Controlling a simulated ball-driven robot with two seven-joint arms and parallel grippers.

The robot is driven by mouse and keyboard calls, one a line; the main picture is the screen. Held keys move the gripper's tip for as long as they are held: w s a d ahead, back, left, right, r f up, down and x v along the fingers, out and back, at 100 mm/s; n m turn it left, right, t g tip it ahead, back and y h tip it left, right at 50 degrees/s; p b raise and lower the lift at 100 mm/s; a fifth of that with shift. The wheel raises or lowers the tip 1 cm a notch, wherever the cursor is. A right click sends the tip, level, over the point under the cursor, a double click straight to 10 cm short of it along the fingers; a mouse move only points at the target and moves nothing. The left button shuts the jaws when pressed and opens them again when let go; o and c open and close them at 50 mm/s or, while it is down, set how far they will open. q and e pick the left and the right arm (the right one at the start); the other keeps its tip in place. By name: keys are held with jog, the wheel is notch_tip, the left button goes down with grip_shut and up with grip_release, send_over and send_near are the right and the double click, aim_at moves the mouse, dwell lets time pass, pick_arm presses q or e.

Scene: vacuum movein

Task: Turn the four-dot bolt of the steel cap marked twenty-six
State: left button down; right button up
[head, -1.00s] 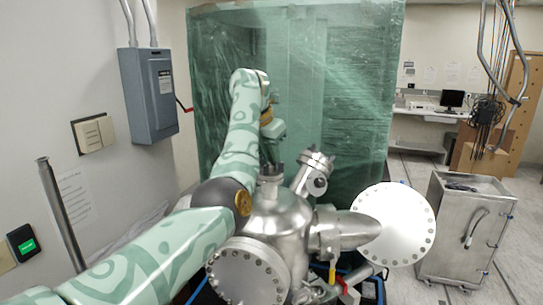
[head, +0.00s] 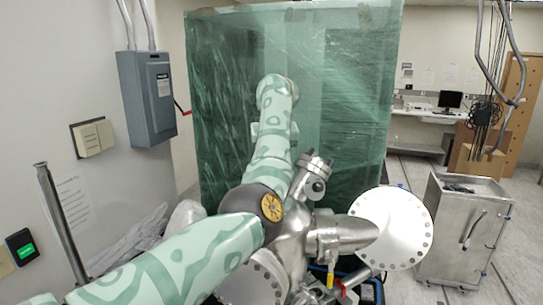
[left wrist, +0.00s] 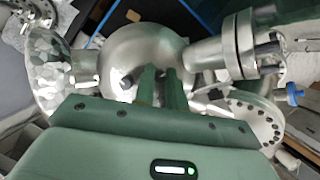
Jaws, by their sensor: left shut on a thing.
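The steel vessel (head: 290,245) stands at the lower middle of the head view, with several bolted caps. A large round cap (head: 395,225) faces right, a smaller capped port (head: 312,170) tilts up, and another bolted cap (head: 252,280) is partly behind my arm. I cannot read the number twenty-six or see dot marks on any cap. My left gripper (left wrist: 163,72) is shut over the vessel's round body in the left wrist view. What it holds is hidden between its fingers. The head view hides this gripper behind my left arm. My right gripper is not in view.
A bolted flange (left wrist: 246,45) juts in right of my fingers, with another flange (left wrist: 255,118) below it. A faceted shiny port (left wrist: 50,75) lies left. Green plastic sheeting (head: 340,90) hangs behind the vessel. A steel cart (head: 465,235) stands at right.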

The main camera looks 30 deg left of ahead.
pick_arm(q)
jog(key=shift+n, duration=0.4)
dwell(0.9)
jog(key=c, duration=1.4)
grip_release()
jog(key=shift+c, duration=0.2)
jog(key=b+v, duration=0.2)
jog(key=v, duration=1.4)
jog(key=shift+d+r, duration=0.15)
jog(key=shift+d, duration=0.05)
